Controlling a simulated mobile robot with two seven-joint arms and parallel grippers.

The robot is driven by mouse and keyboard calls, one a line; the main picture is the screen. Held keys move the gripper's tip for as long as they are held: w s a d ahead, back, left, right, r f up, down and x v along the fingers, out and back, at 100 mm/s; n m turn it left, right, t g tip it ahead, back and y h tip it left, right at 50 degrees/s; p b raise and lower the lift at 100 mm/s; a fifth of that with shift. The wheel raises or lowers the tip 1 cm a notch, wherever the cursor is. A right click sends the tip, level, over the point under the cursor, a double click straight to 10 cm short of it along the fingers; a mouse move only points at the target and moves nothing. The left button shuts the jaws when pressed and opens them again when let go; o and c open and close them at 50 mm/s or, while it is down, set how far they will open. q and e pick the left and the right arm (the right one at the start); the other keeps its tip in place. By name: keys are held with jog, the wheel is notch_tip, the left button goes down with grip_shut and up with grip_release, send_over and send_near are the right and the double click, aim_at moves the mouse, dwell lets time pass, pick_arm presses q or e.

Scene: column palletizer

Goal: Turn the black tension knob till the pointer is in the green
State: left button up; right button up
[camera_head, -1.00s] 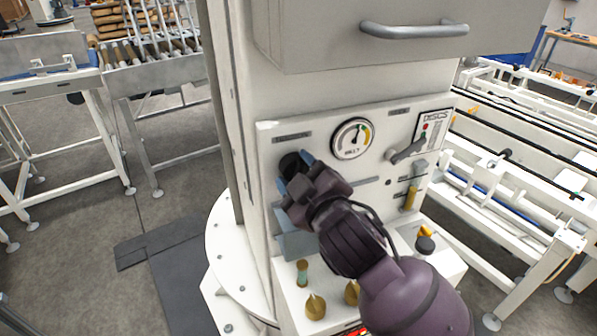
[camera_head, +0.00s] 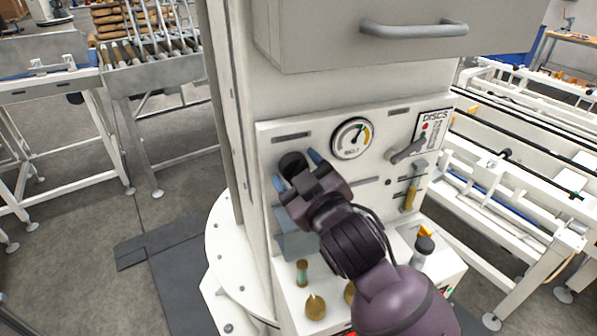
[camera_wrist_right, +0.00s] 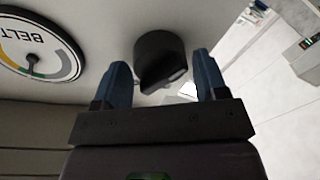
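The black tension knob (camera_head: 292,165) sits on the white panel, left of the round BELT gauge (camera_head: 351,138). The gauge has a coloured arc on its right side. Its pointer leans up and right in the head view, but whether it lies in the green is too small to tell. My right gripper (camera_head: 296,171) is open at the knob, its blue fingers spread to either side. In the right wrist view the knob (camera_wrist_right: 160,58) shows just beyond the open fingertips (camera_wrist_right: 162,75), with gaps on both sides. The gauge (camera_wrist_right: 38,45) is partly cut off there. My left gripper is out of view.
A grey lever (camera_head: 407,150) and a DISCS label (camera_head: 434,128) are right of the gauge. A drawer-like box with a grey handle (camera_head: 414,30) overhangs the panel. Brass pieces (camera_head: 316,306) stand on the ledge below. Conveyors stand to both sides.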

jog(key=shift+o, duration=0.8)
jog(key=shift+s+d+f, duration=0.1)
jog(key=shift+s+d, duration=0.15)
jog(key=shift+s, duration=0.25)
pick_arm(q)
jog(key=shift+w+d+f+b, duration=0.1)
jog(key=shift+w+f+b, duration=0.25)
jog(key=shift+b, duration=0.45)
pick_arm(e)
jog(key=v, duration=0.9)
jog(key=shift+s, duration=0.35)
jog(key=shift+d, duration=0.15)
